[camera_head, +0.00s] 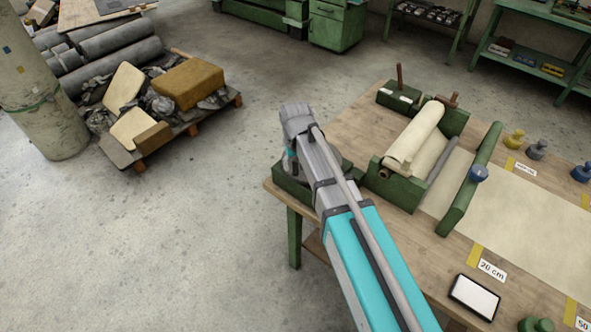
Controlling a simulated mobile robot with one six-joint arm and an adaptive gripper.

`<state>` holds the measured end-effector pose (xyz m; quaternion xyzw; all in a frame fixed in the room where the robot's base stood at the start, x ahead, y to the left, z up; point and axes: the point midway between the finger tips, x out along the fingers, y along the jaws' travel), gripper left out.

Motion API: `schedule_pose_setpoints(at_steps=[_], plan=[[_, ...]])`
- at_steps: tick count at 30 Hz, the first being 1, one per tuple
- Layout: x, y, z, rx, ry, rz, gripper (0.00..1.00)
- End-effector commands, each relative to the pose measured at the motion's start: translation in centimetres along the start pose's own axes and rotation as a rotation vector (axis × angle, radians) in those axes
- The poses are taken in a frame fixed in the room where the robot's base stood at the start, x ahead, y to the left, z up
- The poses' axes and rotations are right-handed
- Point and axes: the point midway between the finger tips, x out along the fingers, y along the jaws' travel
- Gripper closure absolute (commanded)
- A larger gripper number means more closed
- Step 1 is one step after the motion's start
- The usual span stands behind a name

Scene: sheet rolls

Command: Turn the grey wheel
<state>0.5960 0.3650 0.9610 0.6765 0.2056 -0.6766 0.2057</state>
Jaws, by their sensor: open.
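No grey wheel shows clearly in the head view; one may be hidden behind my arm at the table's left corner. My gripper (290,168) points down over a dark green block (291,184) at that corner. It is open, but its fingertips are mostly hidden, and I cannot tell whether it touches anything. A small grey knob-shaped piece (537,150) stands on the table at the right, well away from my gripper.
A cream sheet roll (415,135) lies in a green stand on the wooden table (345,128). A loaded pallet (190,122) and a pillar (42,110) stand left. Open floor lies between.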

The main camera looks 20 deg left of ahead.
Motion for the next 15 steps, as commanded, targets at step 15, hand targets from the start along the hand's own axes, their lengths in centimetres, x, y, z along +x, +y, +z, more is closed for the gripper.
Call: schedule_pose_setpoints(at_steps=[15], plan=[[0.97, -0.02, 0.00, 0.000, 0.000, 0.000, 0.38]])
